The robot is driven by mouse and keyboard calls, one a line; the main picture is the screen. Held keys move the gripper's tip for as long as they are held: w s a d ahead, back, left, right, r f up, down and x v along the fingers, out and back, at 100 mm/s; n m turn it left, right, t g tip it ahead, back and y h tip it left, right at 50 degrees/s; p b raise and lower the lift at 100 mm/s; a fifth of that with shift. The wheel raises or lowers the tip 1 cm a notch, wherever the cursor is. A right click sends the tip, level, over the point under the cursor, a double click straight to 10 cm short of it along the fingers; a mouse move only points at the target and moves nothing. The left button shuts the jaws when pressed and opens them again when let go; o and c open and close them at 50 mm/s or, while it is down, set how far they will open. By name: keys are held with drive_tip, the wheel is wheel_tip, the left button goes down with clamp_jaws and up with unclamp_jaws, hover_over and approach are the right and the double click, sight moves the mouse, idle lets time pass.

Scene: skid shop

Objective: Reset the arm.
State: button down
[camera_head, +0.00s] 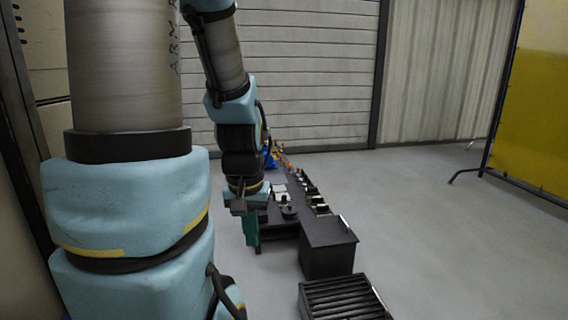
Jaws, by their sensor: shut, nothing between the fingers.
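My arm reaches down from the top of the head view, with light blue joints and grey links. My gripper (247,207) is at its lower end, small and dark in this view. It is shut and I see nothing held in it. It hangs in front of the near left part of a long dark bench (318,222); the gap between them is hard to judge. A green piece (251,230) shows just below the gripper. I cannot tell what it is or whether it touches the gripper.
Several small parts stand on the bench, including a dark round one (288,211). A black slatted crate (343,299) is on the floor in front. A yellow screen (530,128) stands at right. The grey floor (440,230) between is clear.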

wheel_tip(320, 180, up, 29)
drive_tip(key=p, duration=2.7)
